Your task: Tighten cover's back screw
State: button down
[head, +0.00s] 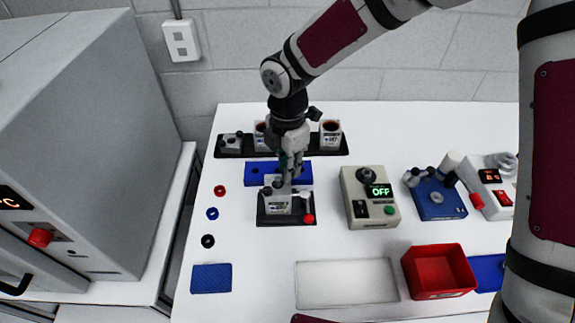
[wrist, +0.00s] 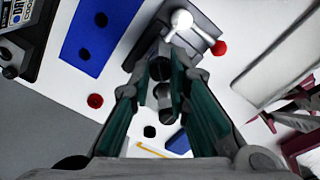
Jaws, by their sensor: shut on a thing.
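My gripper (head: 287,178) points down over the black fixture (head: 288,221) in the head view. A pale, labelled servo unit (head: 278,207) stands in this fixture, its top partly hidden by my fingers. In the wrist view my gripper (wrist: 161,82) is shut on a small dark round part, which looks like a screw head (wrist: 160,68). A greyer round part (wrist: 165,91) shows just below it between the fingers. The cover and the screw's seat are hidden, so I cannot tell how deep the screw sits. The fixture's white lever (wrist: 180,20) and red knob (wrist: 218,47) are beside the fingers.
A blue plate (head: 262,172) and a black rack (head: 230,153) with cups lie behind. A grey box reading OFF (head: 358,213) stands close right. Red, blue and black rings lie left. A clear tray (head: 347,284) and red bin (head: 438,271) are in front.

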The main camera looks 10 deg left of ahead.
dwell(0.3)
jog(key=c, duration=1.5)
grip_release()
jog(key=shift+r, duration=0.1)
notch_tip(320, 180, up, 12)
jog(key=shift+f, duration=0.1)
